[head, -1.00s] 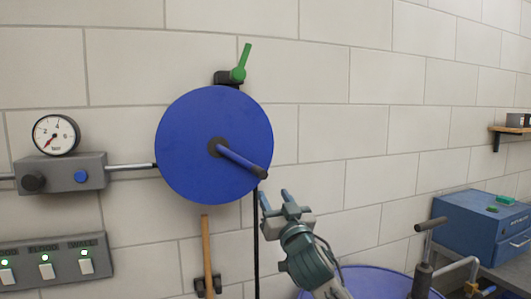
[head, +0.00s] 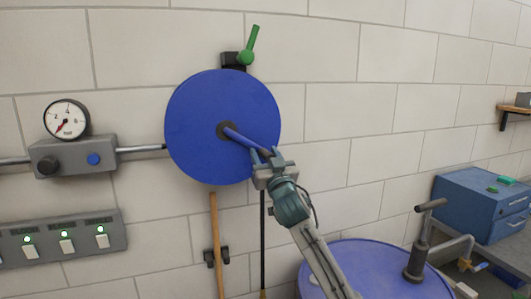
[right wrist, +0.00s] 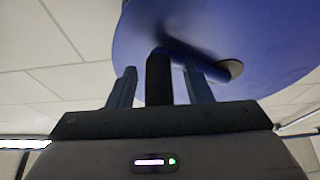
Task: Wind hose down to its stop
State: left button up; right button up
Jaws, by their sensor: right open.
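The hose reel is a blue disc (head: 205,120) on the tiled wall in the head view. Its crank arm (head: 243,138) points from the dark hub down to the right. The black hose (head: 262,240) hangs straight down below the reel's right side. My right gripper (head: 266,155) is at the outer end of the crank. In the right wrist view the dark crank handle (right wrist: 159,78) stands between the two open fingers (right wrist: 160,88), with the blue disc (right wrist: 250,35) behind. The handle's end is hidden by the gripper in the head view. My left gripper is not in view.
A green lever (head: 250,45) sits above the reel. A gauge (head: 67,119) and valve block (head: 72,157) are left, above a switch panel (head: 65,240). A wooden-handled tool (head: 217,245) hangs below. A blue drum (head: 375,270) with a pump and a blue toolbox (head: 482,205) are at right.

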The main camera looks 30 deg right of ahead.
jog(key=shift+d, duration=0.1)
jog(key=shift+c, duration=0.3)
grip_shut()
jog(key=a+f+m+h+b, duration=0.1)
jog(key=m+b, duration=0.2)
jog(key=b, duration=0.1)
jog(key=w+a+f+m+g+h+b, duration=0.1)
jog(key=a+f+m+h+b, duration=0.1)
jog(key=m+b, duration=0.1)
jog(key=a+f+m+g+h+b, duration=0.1)
jog(key=a+m+b, duration=0.1)
jog(key=b, duration=0.4)
jog(key=shift+w+f+m+h, duration=0.15)
jog(key=shift+f+m+h, duration=0.15)
jog(key=shift+m, duration=0.4)
jog(key=shift+w+a+m+g+b, duration=0.1)
jog(key=shift+a+m+g+b, duration=0.25)
jog(key=shift+m+b, duration=0.25)
jog(key=shift+o, duration=0.3)
grip_release()
jog(key=shift+a+h, duration=0.1)
jog(key=shift+h, duration=0.2)
